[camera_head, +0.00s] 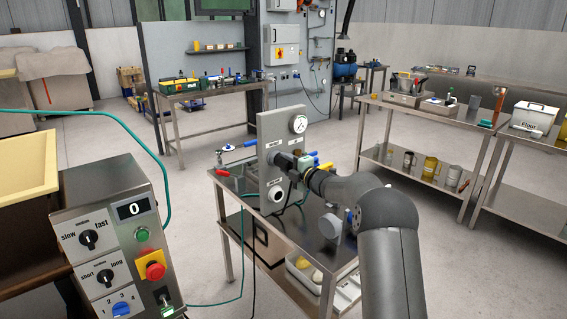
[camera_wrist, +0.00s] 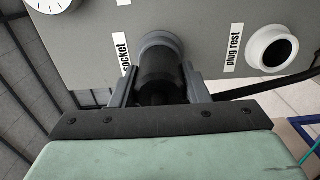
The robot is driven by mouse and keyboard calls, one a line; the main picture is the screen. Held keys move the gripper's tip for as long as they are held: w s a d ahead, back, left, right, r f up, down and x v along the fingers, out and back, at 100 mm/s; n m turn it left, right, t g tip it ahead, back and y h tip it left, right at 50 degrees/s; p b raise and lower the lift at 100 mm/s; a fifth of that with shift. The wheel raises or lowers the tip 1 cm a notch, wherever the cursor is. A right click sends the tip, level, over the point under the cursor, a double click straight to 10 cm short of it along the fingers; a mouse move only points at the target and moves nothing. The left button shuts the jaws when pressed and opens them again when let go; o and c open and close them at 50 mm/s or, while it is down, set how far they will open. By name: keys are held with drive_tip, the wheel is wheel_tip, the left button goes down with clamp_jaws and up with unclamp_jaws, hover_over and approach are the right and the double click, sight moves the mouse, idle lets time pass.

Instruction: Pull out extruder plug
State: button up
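The black extruder plug (camera_wrist: 160,77) sits in the round grey socket (camera_wrist: 160,42) marked "socket" on the grey panel. In the wrist view my gripper (camera_wrist: 159,84) has one finger on each side of the plug, and both fingers appear to touch it. The plug's lower end is dark between the fingers. The white-ringed plug rest (camera_wrist: 273,50) to the right is empty. In the head view my gripper (camera_head: 295,164) is at the grey panel (camera_head: 268,130), and my arm partly hides the contact. The plug rest also shows there (camera_head: 276,194), lower on the panel.
The panel stands on a metal table (camera_head: 237,184) with a pressure gauge (camera_head: 298,124) near its top. A blue-handled valve (camera_head: 250,143) and hoses are beside it. A control box (camera_head: 110,240) is at front left. Shelved tables (camera_head: 440,120) stand at the right. Floor between is open.

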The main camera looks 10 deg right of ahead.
drive_tip(key=c, duration=0.5)
drive_tip(key=shift+s, duration=0.1)
drive_tip(key=shift+s+d, duration=0.15)
drive_tip(key=shift+b+v, duration=1.05)
drive_tip(key=shift+v, duration=0.3)
drive_tip(key=b+v, duration=0.3)
drive_tip(key=v, duration=0.3)
drive_tip(key=shift+b, duration=0.3)
